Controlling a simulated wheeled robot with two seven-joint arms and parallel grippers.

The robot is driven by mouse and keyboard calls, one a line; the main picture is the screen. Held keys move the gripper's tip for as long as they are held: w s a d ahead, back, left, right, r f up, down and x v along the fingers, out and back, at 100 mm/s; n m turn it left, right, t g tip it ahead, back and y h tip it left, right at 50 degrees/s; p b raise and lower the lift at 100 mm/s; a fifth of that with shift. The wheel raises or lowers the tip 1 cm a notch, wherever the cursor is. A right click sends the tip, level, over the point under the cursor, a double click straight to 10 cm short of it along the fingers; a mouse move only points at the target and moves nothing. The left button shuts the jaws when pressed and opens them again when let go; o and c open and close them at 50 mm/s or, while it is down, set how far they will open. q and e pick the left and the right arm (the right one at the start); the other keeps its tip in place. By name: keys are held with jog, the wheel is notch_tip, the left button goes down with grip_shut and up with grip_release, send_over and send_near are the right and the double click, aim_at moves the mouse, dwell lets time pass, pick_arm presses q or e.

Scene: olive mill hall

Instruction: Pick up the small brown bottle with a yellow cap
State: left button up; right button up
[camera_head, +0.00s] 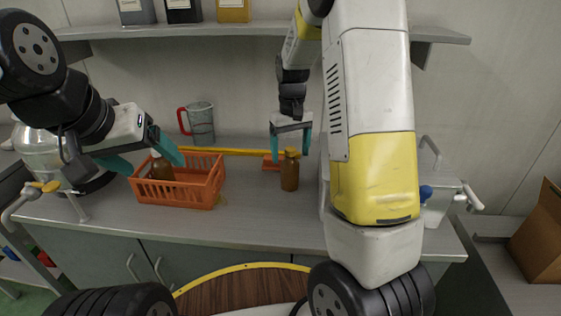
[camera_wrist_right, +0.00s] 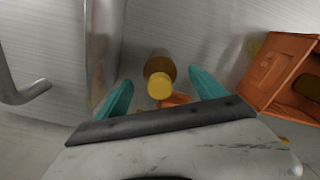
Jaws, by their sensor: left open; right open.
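The small brown bottle with a yellow cap (camera_head: 290,172) stands upright on the grey counter (camera_head: 255,222), right of the orange crate. My right gripper (camera_head: 291,155) is open above and around the bottle's top in the head view. In the right wrist view the bottle (camera_wrist_right: 160,75) shows between and ahead of the teal fingertips (camera_wrist_right: 161,82), with no visible contact. My left gripper (camera_head: 150,163) is open at the orange crate (camera_head: 180,196). Another brown bottle (camera_head: 161,168) with a pale cap is in the crate, near the left fingertips.
A grey measuring jug with a red handle (camera_head: 201,124) stands behind the crate. A yellow bar (camera_head: 236,152) and a small orange item (camera_head: 271,163) lie behind the bottle. A shelf (camera_head: 200,31) with containers hangs above.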

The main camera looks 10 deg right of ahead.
aim_at(290, 159)
notch_tip(290, 159, down, 3)
jog(key=shift+f, duration=0.2)
jog(key=shift+c, duration=0.4)
jog(key=shift+r, duration=0.1)
grip_shut()
